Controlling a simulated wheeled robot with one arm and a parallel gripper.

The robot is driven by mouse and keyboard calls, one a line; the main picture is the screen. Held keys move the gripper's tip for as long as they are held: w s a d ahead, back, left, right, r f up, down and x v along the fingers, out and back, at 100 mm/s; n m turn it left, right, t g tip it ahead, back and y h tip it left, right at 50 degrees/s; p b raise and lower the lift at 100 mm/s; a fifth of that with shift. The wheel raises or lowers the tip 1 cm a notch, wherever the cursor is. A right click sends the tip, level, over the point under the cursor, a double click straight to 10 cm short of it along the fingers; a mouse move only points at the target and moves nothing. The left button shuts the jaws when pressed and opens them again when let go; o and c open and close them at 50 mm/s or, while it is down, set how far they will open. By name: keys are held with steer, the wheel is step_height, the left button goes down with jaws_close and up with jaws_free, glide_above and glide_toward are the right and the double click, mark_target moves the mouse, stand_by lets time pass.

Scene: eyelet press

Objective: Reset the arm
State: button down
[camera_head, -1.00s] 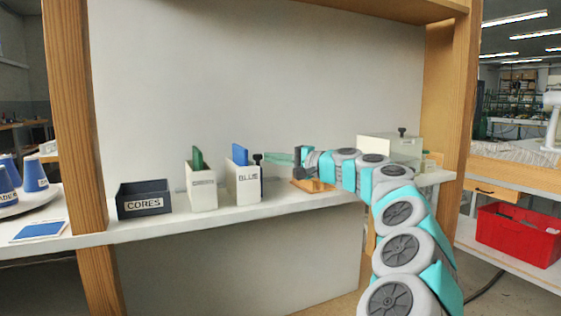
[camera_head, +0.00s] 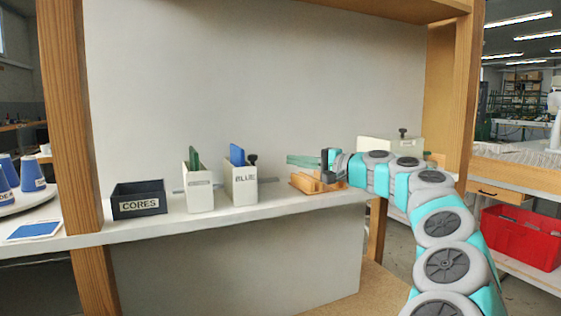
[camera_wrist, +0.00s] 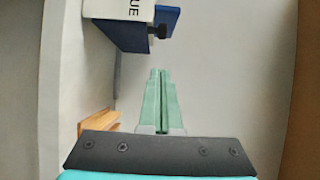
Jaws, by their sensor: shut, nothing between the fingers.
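My gripper (camera_head: 290,160) shows in the head view as green fingers above the shelf, pointing left from the end of my teal and grey arm. In the wrist view its two green fingers (camera_wrist: 159,100) lie together and hold nothing. The wooden block (camera_head: 316,182) on the shelf is just below the gripper. The white BLUE box (camera_head: 241,187) with a blue card (camera_head: 237,154) in it stands to the left of the fingertips, apart from them. In the wrist view the BLUE box (camera_wrist: 130,8) is at the upper left.
Another white box (camera_head: 199,190) with a green card and the dark CORES bin (camera_head: 140,199) stand on the white shelf (camera_head: 182,221) to the left. A pale box (camera_head: 375,144) is behind my arm. Wooden posts (camera_head: 65,120) bound the shelf. A red crate (camera_head: 521,236) is at right.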

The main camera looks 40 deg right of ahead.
steer(key=v, duration=0.5)
steer(key=shift+s+d, duration=0.15)
steer(key=shift+s, duration=0.1)
